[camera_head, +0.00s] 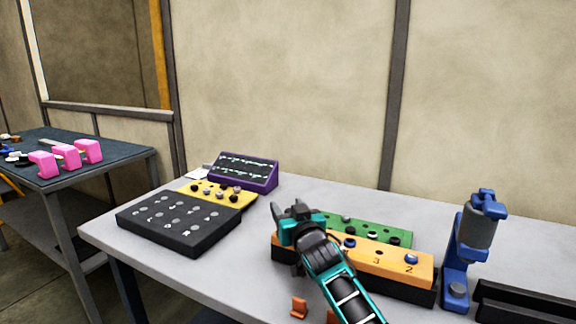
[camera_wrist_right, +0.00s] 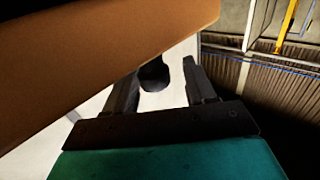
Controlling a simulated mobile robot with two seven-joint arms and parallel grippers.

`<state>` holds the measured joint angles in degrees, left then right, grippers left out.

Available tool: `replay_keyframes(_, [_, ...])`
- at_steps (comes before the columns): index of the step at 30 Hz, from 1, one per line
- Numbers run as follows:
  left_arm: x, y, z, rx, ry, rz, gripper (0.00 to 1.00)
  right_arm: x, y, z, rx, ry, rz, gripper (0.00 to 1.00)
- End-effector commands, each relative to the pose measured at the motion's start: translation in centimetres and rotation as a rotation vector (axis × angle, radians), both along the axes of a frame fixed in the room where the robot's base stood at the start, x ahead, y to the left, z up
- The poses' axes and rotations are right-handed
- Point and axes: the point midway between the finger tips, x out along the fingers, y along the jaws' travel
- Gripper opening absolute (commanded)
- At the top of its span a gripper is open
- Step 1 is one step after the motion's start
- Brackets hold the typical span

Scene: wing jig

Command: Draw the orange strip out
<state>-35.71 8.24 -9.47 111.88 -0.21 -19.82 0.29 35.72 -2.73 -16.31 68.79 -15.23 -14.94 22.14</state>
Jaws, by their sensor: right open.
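The orange strip (camera_head: 392,263) is a long block with numbers and round knobs or holes on top, lying on a dark base (camera_head: 420,295). My right gripper (camera_head: 287,208) is at the strip's left end, and its arm hides part of that end. In the right wrist view an orange-brown surface (camera_wrist_right: 90,60), apparently the strip, fills the upper left. The open fingers of my right gripper (camera_wrist_right: 160,75) are beside it. A small dark rounded piece (camera_wrist_right: 153,76) shows between the fingers; I cannot tell whether they touch it. My left gripper is not in view.
A green strip (camera_head: 365,230) lies just behind the orange one. A blue stand (camera_head: 457,260) is at the right. A black board (camera_head: 180,230), yellow strip (camera_head: 240,200) and purple panel (camera_head: 270,182) are at the left. The table (camera_head: 235,265) is clear at front left.

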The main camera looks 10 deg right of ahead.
Motion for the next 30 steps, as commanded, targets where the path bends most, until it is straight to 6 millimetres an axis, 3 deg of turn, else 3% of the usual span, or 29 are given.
replay_keyframes(1, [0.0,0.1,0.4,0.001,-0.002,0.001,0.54,0.0,0.0,1.5,-0.001,-0.007,0.001,0.55])
replay_keyframes(18, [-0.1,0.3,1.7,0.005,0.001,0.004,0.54,0.0,0.1,15.0,-0.001,-0.006,0.003,0.55])
replay_keyframes(24, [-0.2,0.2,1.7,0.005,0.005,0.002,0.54,0.0,0.1,17.7,-0.001,-0.004,0.003,0.55])
replay_keyframes(30, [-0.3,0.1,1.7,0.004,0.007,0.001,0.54,0.0,0.1,18.5,-0.001,-0.002,0.003,0.55])
